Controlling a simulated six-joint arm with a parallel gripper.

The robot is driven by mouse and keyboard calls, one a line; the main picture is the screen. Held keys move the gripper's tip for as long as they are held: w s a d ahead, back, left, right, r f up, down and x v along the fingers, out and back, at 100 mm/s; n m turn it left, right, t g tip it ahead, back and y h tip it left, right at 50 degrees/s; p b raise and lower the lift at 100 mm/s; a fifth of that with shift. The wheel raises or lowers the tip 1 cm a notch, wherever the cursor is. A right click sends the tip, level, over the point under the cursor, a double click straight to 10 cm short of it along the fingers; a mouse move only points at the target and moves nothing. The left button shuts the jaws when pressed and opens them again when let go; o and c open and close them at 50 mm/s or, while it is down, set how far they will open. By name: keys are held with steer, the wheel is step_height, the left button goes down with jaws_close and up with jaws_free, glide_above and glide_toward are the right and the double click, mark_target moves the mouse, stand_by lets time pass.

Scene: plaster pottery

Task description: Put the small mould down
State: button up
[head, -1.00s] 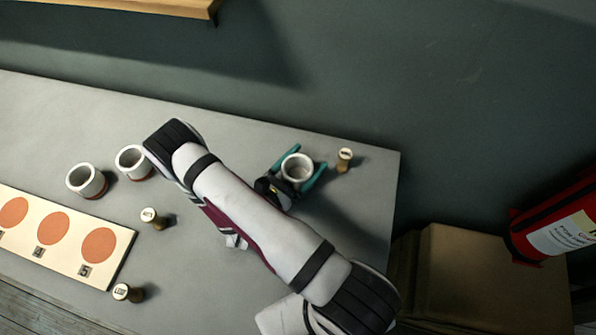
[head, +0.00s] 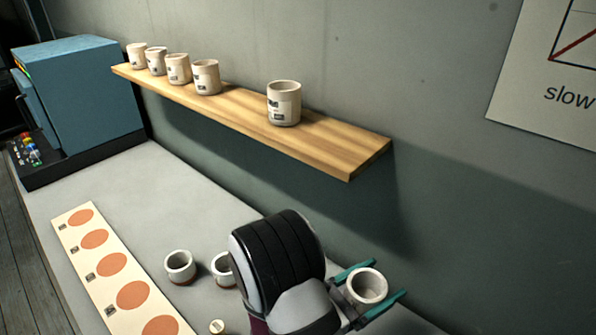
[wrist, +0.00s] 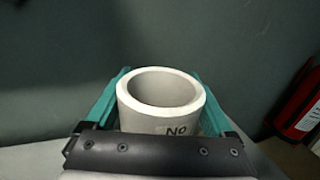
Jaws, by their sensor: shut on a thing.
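A small white round mould (head: 366,286), hollow and open at the top, is held upright by my gripper (head: 388,278). The gripper's two teal fingers are shut on it from both sides.
Two white moulds with reddish bases stand on the table, one (head: 180,266) left of the other (head: 222,268), which my arm partly hides. A board with orange circles (head: 72,228) lies left. A wooden shelf (head: 330,150) holds several labelled cups (head: 284,103).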

steer(key=w+a+r+n+t+y, duration=0.1)
steer(key=a+r+t, duration=0.1)
steer(key=a+r, duration=0.35)
steer(key=w+a+r+n+t+y, duration=0.1)
steer(key=w+a+r, duration=0.1)
steer(key=r, duration=0.6)
steer(key=s+d+f+m+g+h, duration=0.35)
steer(key=s+f+m+g, duration=0.9)
steer(key=g, duration=0.55)
steer(key=s+a+f+m+g+y, duration=0.2)
steer(key=a+f+m+g+y, duration=0.2)
steer(key=a+m+g+y, duration=0.45)
steer(key=s+a+f+m+g+y, duration=0.3)
steer(key=a+m+y, duration=0.35)
steer(key=y, duration=0.55)
steer(key=w+a+f+m+t+y, duration=0.2)
steer(key=w+a+m+t+y, duration=0.4)
steer(key=y, duration=0.3)
steer(key=w+a+r+m+t+y, duration=0.2)
steer(key=w+m+t+y, duration=0.6)
steer(key=w, duration=0.9)
step_height(320, 180, down, 10)
steer(key=t+h, duration=0.1)
steer(key=m+t+h, duration=0.1)
steer(key=t, duration=0.1)
steer(key=shift+w+d+r, duration=0.15)
